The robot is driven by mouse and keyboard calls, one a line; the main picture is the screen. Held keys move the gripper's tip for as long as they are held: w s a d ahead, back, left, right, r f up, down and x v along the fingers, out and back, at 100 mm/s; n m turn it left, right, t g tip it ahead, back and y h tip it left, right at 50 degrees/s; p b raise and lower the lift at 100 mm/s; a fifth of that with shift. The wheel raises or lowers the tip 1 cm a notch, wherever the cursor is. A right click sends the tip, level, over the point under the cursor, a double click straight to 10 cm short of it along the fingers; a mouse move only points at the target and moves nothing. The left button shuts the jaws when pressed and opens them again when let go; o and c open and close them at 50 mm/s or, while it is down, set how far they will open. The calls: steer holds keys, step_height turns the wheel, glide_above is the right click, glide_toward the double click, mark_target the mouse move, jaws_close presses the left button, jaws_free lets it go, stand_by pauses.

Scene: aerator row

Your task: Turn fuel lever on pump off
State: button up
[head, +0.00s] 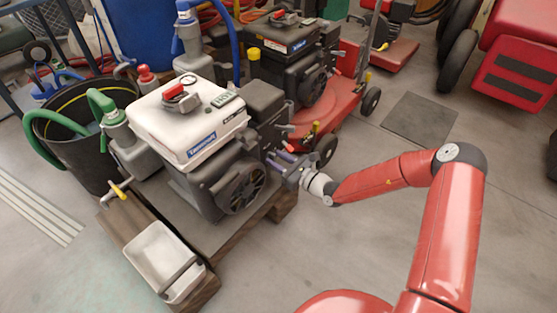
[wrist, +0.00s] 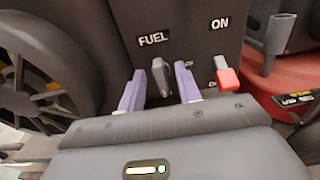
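The pump (head: 190,120) with a white tank and black engine stands on a wooden pallet in the head view. In the wrist view a dark panel on it carries the word FUEL, with a small grey lever (wrist: 161,77) below it. A red-tipped lever (wrist: 226,76) is to the right, below the word ON. My gripper (head: 281,161) is at the engine's right side. Its two purple fingers (wrist: 160,82) are apart in the wrist view, one on each side of the grey lever, with gaps showing. I cannot tell how deep the fingertips reach. The head view does not show the lever clearly.
A second engine (head: 295,65) on a red cart stands behind the pump. A black bucket (head: 75,160) with a green hose is at the left, and a white tray (head: 160,255) is in front. A flywheel cover (wrist: 45,75) is close left of my fingers. Floor (head: 370,230) at the right is clear.

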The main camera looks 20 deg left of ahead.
steer(key=shift+c, duration=0.4)
jaws_close()
